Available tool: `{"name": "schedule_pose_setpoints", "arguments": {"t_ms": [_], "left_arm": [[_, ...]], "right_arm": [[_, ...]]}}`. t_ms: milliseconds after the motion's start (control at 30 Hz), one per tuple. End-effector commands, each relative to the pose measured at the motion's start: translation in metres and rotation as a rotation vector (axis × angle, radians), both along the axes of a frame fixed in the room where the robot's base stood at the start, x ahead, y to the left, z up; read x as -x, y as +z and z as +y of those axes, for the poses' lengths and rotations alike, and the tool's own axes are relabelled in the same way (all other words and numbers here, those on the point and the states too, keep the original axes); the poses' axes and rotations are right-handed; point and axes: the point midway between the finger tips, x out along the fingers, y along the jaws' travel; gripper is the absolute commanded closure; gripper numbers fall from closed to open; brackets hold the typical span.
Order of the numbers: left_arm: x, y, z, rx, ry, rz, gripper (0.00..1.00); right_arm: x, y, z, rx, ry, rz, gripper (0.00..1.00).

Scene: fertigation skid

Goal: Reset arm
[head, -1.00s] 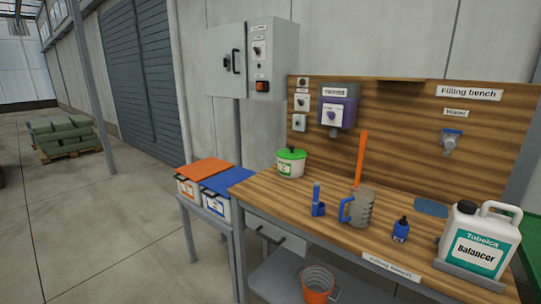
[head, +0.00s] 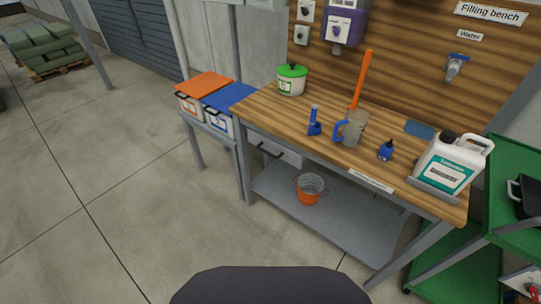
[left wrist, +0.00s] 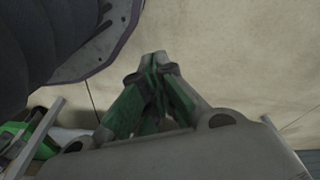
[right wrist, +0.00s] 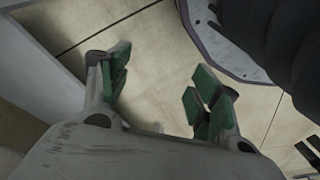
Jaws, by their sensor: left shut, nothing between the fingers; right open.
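My left gripper (left wrist: 160,65) shows in the left wrist view with its fingertips together and nothing between them, above bare floor. My right gripper (right wrist: 155,80) shows in the right wrist view with its fingers spread wide and empty, also above the floor. Neither gripper nor arm shows in the head view. The wooden filling bench (head: 270,115) stands ahead. On it are a white pot with a green lid (head: 291,79), a blue tool (head: 314,121), a clear jug with a blue handle (head: 351,129), a small blue bottle (head: 386,150) and a white canister (head: 447,165).
Bins with orange and blue lids (head: 205,86) stand left of the bench. An orange bucket (head: 309,189) sits on the lower shelf. A green cart (head: 512,160) stands at the right. The floor (head: 110,170) at the left is clear up to a pallet of sacks (head: 45,48).

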Motion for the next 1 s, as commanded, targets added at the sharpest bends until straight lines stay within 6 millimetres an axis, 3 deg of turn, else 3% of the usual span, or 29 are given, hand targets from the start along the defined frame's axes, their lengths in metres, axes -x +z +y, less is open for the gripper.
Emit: {"name": "schedule_pose_setpoints", "arguments": {"t_ms": [1000], "left_arm": [[0.098,-0.007,0.035,-0.04,0.0,0.055,1.0]], "right_arm": [[0.098,-0.007,-0.035,0.039,0.0,0.054,0.37]]}}
